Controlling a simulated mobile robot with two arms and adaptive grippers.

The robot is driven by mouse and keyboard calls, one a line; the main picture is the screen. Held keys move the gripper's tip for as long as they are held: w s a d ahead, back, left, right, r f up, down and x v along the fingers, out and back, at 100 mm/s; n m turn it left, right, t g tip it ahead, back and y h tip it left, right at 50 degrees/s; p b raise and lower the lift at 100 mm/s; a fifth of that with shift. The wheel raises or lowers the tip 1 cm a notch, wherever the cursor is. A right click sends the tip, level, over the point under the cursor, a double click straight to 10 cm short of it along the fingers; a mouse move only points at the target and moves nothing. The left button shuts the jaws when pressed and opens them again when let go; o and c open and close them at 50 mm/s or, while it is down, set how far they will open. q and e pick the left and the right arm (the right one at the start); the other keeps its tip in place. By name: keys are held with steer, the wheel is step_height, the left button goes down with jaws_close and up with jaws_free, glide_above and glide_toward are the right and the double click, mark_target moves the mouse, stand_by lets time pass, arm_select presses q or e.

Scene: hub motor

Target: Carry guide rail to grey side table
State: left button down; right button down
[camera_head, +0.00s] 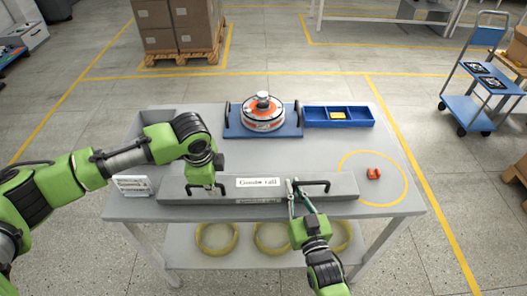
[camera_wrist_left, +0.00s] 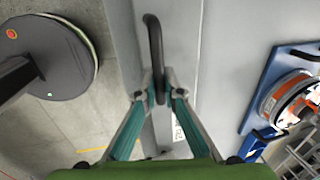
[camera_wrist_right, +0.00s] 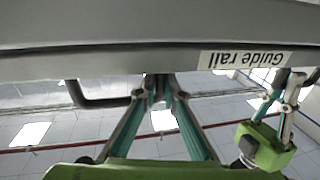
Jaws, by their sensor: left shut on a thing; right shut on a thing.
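The guide rail (camera_head: 340,187) is a long grey bar with a white label and two black handles, lying along the front part of the grey table (camera_head: 388,160); I cannot tell whether it touches the top. My left gripper (camera_head: 217,188) is shut on the left handle, which shows between its fingers in the left wrist view (camera_wrist_left: 156,45). My right gripper (camera_head: 292,186) is shut at the left end of the right handle (camera_head: 315,183). In the right wrist view, the rail's underside edge and label (camera_wrist_right: 243,60) fill the top. No separate grey side table is clearly identifiable.
A hub motor (camera_head: 263,113) on a blue base and a blue tray (camera_head: 312,116) stand behind the rail. An orange part (camera_head: 374,174) lies in a yellow ring at right. Yellow rings (camera_head: 217,250) are on the lower shelf. A blue cart (camera_head: 470,90) stands far right.

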arm_select(q)
steer(key=shift+f+b, duration=0.65)
steer(key=shift+f, duration=0.1)
arm_select(e)
steer(key=shift+f, duration=0.55)
arm_select(q)
steer(key=c, duration=2.2)
jaws_free()
steer(key=shift+r, duration=0.1)
arm_select(e)
steer(key=c, duration=2.2)
jaws_free()
arm_select(q)
steer(key=shift+o, duration=0.2)
steer(key=shift+s+r, duration=0.1)
arm_select(e)
steer(key=shift+o, duration=0.2)
steer(key=shift+s, duration=0.25)
arm_select(q)
step_height(320, 180, up, 12)
steer(key=s, duration=0.2)
steer(key=shift+s, duration=0.2)
arm_select(e)
steer(key=s+d, duration=0.2)
steer(key=s, duration=0.9)
steer(key=shift+s+d, duration=0.15)
steer(key=shift+s, duration=0.05)
arm_select(q)
steer(key=shift+f, duration=0.2)
